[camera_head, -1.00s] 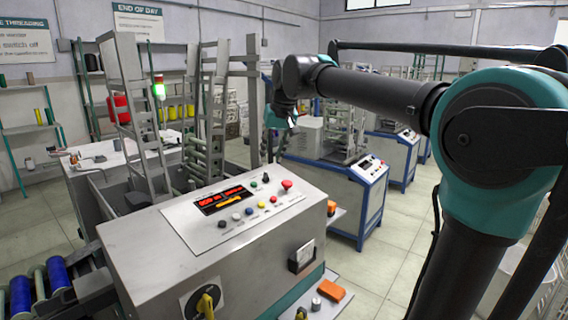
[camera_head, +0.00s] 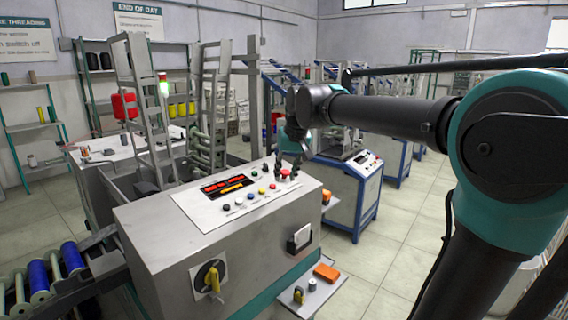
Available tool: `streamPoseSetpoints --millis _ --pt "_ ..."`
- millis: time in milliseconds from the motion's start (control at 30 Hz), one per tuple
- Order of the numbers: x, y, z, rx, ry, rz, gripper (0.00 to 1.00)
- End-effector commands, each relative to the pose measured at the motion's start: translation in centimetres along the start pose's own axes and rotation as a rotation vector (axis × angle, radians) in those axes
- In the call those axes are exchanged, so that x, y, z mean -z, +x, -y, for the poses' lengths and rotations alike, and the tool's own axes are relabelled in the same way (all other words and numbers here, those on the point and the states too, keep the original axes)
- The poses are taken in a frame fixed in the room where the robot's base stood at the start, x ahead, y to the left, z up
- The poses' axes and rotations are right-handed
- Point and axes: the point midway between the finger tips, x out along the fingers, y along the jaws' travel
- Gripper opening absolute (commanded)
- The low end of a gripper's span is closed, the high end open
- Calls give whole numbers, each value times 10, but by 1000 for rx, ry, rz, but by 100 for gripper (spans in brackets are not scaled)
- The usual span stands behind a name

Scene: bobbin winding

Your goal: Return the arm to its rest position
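My arm (camera_head: 390,115) reaches in from the right, with its teal and black elbow large at the right edge. The forearm runs left to a dark wrist (camera_head: 312,100) that bends down. My gripper (camera_head: 288,170) points down at the back right part of the control panel (camera_head: 240,194), close to the red button (camera_head: 285,173). Its dark fingers look apart, with nothing seen between them. Whether they touch the panel cannot be told.
The grey winding machine (camera_head: 180,240) fills the front, with a yellow rotary switch (camera_head: 210,278) on its face. A metal frame (camera_head: 140,110) stands behind it. An orange box (camera_head: 326,272) lies on a low shelf. Blue-framed machines (camera_head: 345,195) stand behind; floor is clear between.

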Motion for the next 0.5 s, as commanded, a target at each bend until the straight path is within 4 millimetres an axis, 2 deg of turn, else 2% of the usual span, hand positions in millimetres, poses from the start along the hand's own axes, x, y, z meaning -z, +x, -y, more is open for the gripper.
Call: streamPoseSetpoints --millis 167,267,367,500 --pt "-38 32 -34 -26 30 -2 31" --pt "-71 55 -58 -46 54 -2 31" --pt "-121 83 -87 -74 82 -2 31" --pt "-203 120 -123 -113 128 -1 31"
